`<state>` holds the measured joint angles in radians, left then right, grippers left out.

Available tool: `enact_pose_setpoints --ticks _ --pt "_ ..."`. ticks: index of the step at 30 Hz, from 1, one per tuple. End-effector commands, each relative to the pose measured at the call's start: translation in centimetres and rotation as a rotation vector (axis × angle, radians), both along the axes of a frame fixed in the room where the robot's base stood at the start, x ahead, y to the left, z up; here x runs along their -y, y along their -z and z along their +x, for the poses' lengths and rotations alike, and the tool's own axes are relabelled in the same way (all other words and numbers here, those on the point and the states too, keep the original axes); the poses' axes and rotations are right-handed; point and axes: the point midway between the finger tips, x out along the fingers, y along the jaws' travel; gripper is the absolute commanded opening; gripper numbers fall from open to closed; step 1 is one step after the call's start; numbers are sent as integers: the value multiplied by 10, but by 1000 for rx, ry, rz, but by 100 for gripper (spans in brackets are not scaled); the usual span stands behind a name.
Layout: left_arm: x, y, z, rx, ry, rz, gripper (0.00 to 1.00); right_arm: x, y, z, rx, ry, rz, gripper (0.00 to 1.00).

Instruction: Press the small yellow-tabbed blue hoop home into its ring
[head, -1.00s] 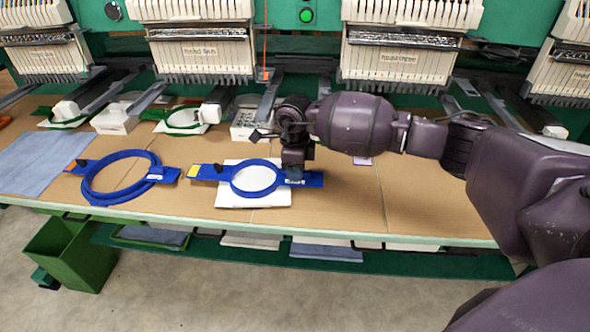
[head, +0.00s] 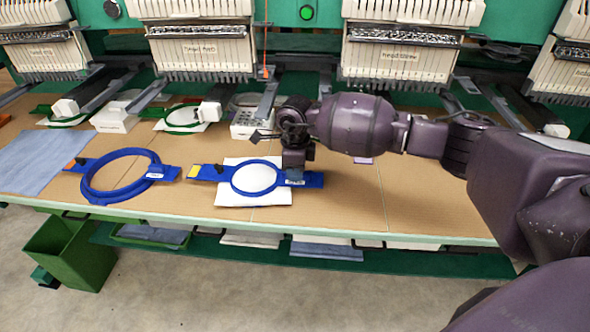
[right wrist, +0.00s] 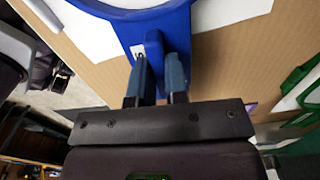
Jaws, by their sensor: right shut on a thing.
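The small blue hoop (head: 233,187) lies on the tabletop over a white cloth (head: 228,199), with a yellow tab (head: 194,171) on its left arm. White cloth shows inside its ring. Whether the inner hoop sits fully down in the outer ring I cannot tell. My right gripper (head: 295,173) is over the hoop's right arm, pointing down. In the right wrist view the fingers of my right gripper (right wrist: 158,78) are shut on a raised blue grip on that arm (right wrist: 152,42), beside a small white label. My left gripper is not in view.
A larger blue hoop (head: 87,187) with an orange tab lies to the left, near a blue cloth (head: 35,160). Embroidery heads (head: 400,55) and their arms stand along the back. The cardboard-coloured tabletop (head: 345,205) is clear at the front right. A green bin (head: 72,252) stands below.

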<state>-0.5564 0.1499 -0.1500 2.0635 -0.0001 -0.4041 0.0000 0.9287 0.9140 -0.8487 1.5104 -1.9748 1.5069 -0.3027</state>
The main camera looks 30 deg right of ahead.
Motion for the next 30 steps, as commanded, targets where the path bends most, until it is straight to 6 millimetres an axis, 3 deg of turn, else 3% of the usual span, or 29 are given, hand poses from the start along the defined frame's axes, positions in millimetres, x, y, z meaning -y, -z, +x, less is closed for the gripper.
enact_pose_setpoints --ticks 8,9,14,26,30 --pt "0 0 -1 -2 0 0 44 0 -1 0 0 0 0 0" --pt "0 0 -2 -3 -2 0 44 0 -1 0 0 0 0 20" --pt "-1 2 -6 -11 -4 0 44 0 0 0 0 0 0 44" --pt "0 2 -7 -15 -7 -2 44 0 -1 0 -1 0 -1 44" --pt "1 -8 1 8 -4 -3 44 0 -25 1 5 -2 -1 44"
